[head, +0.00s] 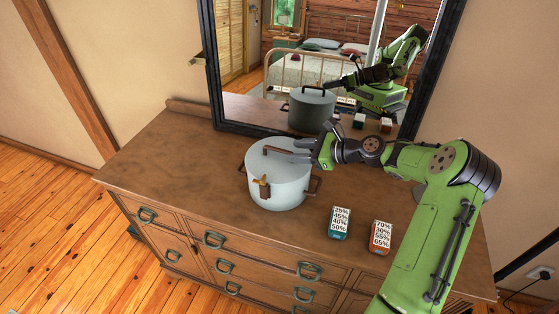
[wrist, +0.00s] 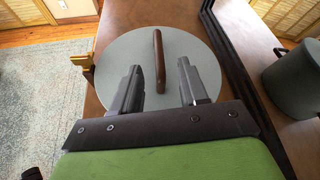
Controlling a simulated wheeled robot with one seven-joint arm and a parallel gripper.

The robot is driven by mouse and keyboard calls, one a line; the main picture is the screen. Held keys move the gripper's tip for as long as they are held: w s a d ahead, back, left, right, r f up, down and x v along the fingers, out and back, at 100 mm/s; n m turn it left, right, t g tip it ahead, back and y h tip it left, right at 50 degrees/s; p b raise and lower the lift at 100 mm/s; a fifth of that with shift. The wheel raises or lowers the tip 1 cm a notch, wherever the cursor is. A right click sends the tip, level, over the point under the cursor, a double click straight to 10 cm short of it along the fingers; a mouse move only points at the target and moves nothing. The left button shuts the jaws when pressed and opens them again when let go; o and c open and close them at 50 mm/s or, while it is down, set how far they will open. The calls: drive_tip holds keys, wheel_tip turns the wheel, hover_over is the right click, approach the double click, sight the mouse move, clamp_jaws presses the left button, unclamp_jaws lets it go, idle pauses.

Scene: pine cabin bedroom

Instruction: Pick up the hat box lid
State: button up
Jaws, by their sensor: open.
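The hat box (head: 279,190) is a round pale blue-grey drum with brown side handles and a tan tag on its front, upright on the dresser. Its flat lid (head: 258,159) is on top and has a brown bar handle. In the wrist view the lid (wrist: 115,75) fills the middle, with the bar handle (wrist: 159,55) standing across it. My gripper (head: 292,150) is over the lid's right side in the head view. In the wrist view my gripper (wrist: 160,66) is open, its fingers on either side of the handle's near end. I cannot tell whether they touch the handle.
The wooden dresser top (head: 170,150) is clear on the left. A blue-labelled block (head: 339,222) and an orange-labelled block (head: 380,237) stand to the right. A black-framed mirror (head: 213,80) stands close behind, reflecting the box, my arm and a bed.

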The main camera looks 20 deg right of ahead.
sight(282, 150)
drive_tip(key=x, duration=0.6)
drive_tip(key=shift+a+f, duration=0.1)
drive_tip(key=shift+c, duration=0.8)
clamp_jaws()
